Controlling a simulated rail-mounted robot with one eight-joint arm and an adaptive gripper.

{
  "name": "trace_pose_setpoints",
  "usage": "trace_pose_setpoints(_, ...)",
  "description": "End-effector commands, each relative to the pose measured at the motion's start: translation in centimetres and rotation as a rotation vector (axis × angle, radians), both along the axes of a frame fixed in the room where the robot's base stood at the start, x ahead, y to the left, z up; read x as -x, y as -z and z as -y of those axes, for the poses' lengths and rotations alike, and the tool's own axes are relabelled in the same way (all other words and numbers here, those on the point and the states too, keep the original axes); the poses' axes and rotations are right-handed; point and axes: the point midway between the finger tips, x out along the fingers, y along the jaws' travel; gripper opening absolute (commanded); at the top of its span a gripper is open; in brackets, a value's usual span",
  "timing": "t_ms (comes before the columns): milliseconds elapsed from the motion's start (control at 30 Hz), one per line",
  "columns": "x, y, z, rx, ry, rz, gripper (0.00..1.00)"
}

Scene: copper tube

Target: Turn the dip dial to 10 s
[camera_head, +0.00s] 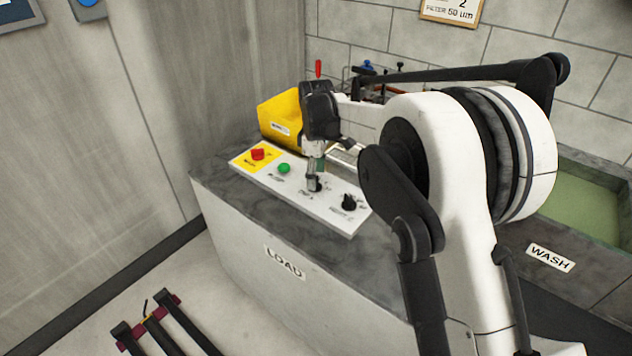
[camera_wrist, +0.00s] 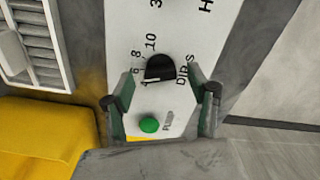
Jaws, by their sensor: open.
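The dip dial is a black knob on a white control panel. In the wrist view the dial (camera_wrist: 159,68) has "6", "8" and "10" printed around one side and "DIP s" on the other; I cannot tell which number it points at. In the head view the dial (camera_head: 314,185) is partly hidden under my gripper (camera_head: 316,177), which points down over it. In the wrist view my gripper (camera_wrist: 160,88) is open, one finger to each side of the dial. Whether either finger touches the dial is unclear.
The panel (camera_head: 243,161) also has a red button (camera_head: 258,154) on a yellow patch, a green button (camera_head: 284,168) and a second black knob (camera_head: 348,202) close to the right of my gripper. A yellow bin (camera_head: 280,117) stands behind. A green-filled wash tank (camera_head: 580,205) lies right.

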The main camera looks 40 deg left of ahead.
Motion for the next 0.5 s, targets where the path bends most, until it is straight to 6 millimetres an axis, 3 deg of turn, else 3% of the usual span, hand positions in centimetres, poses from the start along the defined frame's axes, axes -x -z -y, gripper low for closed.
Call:
trace_pose_setpoints(200,0.0,1.9,0.0,0.0,0.0,0.0,0.54)
trace_pose_setpoints(500,0.0,2.1,0.0,0.0,0.0,0.0,0.54)
